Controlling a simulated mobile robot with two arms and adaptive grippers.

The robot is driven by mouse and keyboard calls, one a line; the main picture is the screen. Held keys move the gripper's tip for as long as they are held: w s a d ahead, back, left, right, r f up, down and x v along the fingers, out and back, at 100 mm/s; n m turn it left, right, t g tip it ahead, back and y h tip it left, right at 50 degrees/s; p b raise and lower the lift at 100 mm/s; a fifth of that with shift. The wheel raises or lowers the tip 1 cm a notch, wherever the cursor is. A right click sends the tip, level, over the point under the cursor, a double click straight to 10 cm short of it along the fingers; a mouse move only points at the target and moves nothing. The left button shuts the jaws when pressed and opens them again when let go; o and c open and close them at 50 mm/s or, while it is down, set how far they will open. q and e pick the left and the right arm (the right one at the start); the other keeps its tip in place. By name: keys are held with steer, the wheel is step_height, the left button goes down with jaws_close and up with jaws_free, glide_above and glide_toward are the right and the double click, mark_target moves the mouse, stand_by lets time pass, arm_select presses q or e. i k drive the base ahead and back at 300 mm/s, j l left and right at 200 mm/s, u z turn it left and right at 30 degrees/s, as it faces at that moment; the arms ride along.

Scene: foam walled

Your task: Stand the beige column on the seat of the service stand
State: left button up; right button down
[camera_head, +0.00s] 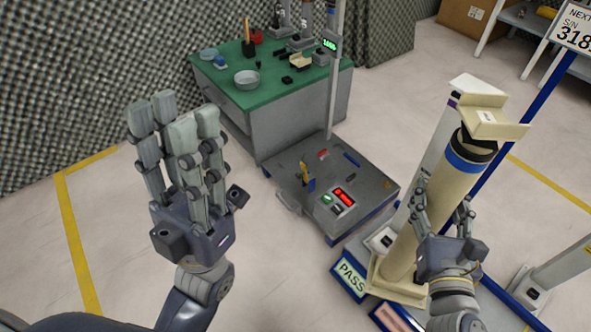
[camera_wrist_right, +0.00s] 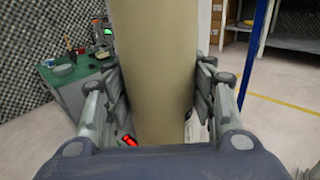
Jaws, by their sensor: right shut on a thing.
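The beige column (camera_head: 424,226) is a tall tube with a blue band and a black collar near its top, leaning to the right in the head view. My right gripper (camera_head: 443,206) is shut around it, with fingers on both sides; the column (camera_wrist_right: 155,70) fills the middle of the right wrist view. Its lower end is over a beige seat (camera_head: 413,296) on what appears to be the service stand, beside a white post (camera_head: 437,146). I cannot tell whether it touches. Beige blocks are by its top. My left gripper (camera_head: 178,125) is open and empty, fingers upward.
A low grey platform (camera_head: 374,190) with a red display and small tools is left of the column. Behind it is a green-topped table (camera_head: 228,73) with bowls. Blue posts and a PASS sign (camera_head: 350,277) are near the column. Bare floor lies left of the platform.

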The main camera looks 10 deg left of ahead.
mark_target(335, 172)
steer(key=j+u, duration=0.1)
steer(key=u, duration=0.25)
steer(key=j+u, duration=0.1)
steer(key=u, duration=0.25)
steer(key=j+u, duration=0.1)
steer(key=u, duration=0.25)
steer(key=i+j+u, duration=0.2)
steer(key=u, duration=0.15)
steer(key=i+u, duration=0.35)
steer(key=i+z, duration=0.15)
steer(key=i, duration=0.25)
steer(key=i+j+z, duration=0.15)
steer(key=i, duration=0.3)
steer(key=i+z, duration=0.2)
steer(key=z, duration=0.2)
steer(key=i+z, duration=0.2)
steer(key=z, duration=0.2)
steer(key=i+j+z, duration=0.1)
steer(key=z, duration=0.3)
steer(key=i+j+z, duration=0.15)
steer(key=z, duration=0.3)
steer(key=i+j+z, duration=0.25)
steer(key=z, duration=0.15)
